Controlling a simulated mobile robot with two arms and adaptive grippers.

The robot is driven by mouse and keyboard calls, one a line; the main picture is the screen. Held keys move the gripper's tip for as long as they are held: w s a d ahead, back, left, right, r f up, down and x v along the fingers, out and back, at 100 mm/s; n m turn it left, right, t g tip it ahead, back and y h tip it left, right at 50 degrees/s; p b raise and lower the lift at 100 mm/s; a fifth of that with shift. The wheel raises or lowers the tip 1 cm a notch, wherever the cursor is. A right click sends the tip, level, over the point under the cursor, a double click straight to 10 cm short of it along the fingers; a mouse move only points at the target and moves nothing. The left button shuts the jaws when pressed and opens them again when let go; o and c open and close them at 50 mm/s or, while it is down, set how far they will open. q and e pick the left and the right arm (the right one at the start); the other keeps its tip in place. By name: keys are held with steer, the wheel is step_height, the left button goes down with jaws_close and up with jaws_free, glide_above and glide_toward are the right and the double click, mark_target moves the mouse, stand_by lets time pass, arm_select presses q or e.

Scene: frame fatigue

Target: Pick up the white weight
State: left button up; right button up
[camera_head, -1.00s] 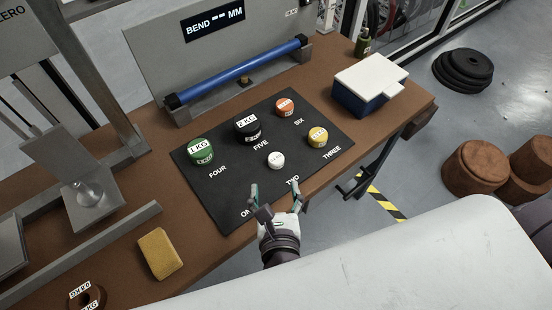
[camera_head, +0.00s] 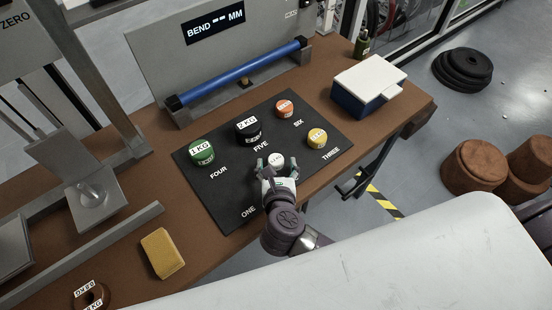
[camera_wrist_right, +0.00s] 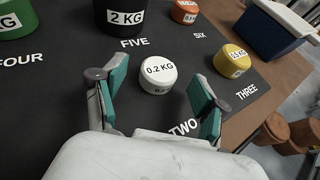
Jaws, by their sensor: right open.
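The white weight (camera_head: 276,160), labelled 0.2 KG, stands on the black mat (camera_head: 226,206) between the words FIVE and TWO. It also shows in the right wrist view (camera_wrist_right: 158,74). My right gripper (camera_head: 277,166) is open with its fingers to the left and right of the weight's near side. In the right wrist view the gripper (camera_wrist_right: 153,92) shows a gap between each finger and the weight. The weight's lower part is partly hidden by the gripper in the head view. My left gripper is not in view.
On the mat stand a green weight (camera_head: 201,152), a black 2 KG weight (camera_head: 248,131), an orange weight (camera_head: 284,108) and a yellow weight (camera_head: 317,138). A blue box with a white lid (camera_head: 369,78) stands to the right. A yellow sponge-like block (camera_head: 162,253) lies at the front left.

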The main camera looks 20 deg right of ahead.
steer(key=shift+w+d+f, duration=0.15)
steer(key=shift+w+f, duration=0.05)
steer(key=shift+w, duration=0.4)
steer(key=c, duration=1.3)
jaws_close()
steer(key=shift+r, duration=0.15)
